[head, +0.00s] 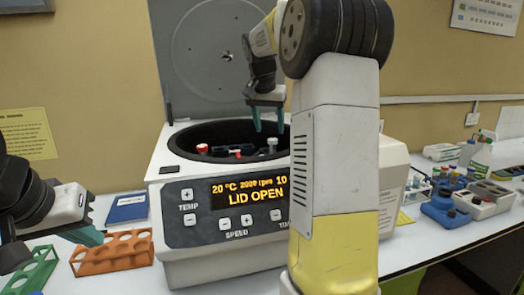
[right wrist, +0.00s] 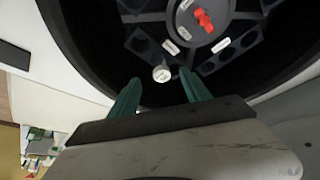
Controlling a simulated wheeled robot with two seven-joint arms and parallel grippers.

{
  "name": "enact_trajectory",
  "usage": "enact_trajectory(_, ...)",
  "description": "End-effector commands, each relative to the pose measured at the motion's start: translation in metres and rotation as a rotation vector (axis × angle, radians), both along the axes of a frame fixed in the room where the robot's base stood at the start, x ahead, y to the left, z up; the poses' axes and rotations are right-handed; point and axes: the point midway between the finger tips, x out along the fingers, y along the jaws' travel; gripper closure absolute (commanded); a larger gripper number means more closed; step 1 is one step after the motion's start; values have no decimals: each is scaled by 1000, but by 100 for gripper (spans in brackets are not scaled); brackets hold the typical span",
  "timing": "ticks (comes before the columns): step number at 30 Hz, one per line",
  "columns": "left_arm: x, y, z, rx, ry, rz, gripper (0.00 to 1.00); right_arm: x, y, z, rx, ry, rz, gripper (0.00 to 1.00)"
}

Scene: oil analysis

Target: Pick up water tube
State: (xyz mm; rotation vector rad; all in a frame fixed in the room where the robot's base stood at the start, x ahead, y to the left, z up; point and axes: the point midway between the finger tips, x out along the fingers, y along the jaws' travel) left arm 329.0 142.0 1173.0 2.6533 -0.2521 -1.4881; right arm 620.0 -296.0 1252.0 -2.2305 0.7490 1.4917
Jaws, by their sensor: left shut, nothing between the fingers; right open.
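The centrifuge (head: 219,245) stands open, its display reading LID OPEN. A tube with a pale grey-white cap (head: 272,146) stands in the rotor; I take it for the water tube, though no label is readable. My right gripper (head: 268,122) is open and points down over the bowl, above this tube. In the right wrist view the pale cap (right wrist: 162,73) shows between the two green fingertips (right wrist: 160,78), with a gap on each side. The tube's body is hidden. My left gripper (head: 92,238) is shut and empty at the left, near the orange rack.
The centrifuge bowl's dark rim (right wrist: 75,60) surrounds the right gripper, and the raised lid (head: 205,60) stands behind. A red-capped tube (head: 202,149) and red rotor knob (right wrist: 204,20) are nearby. Orange (head: 115,252) and green (head: 33,272) racks stand left; blue rack (head: 445,210) right.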

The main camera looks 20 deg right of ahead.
Motion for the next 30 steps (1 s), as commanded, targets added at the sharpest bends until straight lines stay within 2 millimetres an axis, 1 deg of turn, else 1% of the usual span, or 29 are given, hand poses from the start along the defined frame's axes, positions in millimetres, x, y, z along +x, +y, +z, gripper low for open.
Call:
enact_trajectory(2,0,0,0,0,0,0,100,0,0,0,0,0,1,44)
enact_trajectory(5,0,0,0,0,0,0,100,2,-1,-6,0,2,1,44)
enact_trajectory(13,0,0,0,0,-1,0,100,13,-8,-34,0,3,-1,44)
enact_trajectory(18,0,0,0,0,0,0,100,23,-15,-57,1,3,-2,44)
enact_trajectory(21,0,0,0,0,0,0,100,27,-17,-67,1,1,0,44)
enact_trajectory(24,0,0,0,0,0,0,100,28,-18,-71,0,0,0,44)
enact_trajectory(30,0,0,0,0,0,0,100,28,-18,-71,1,-1,0,44)
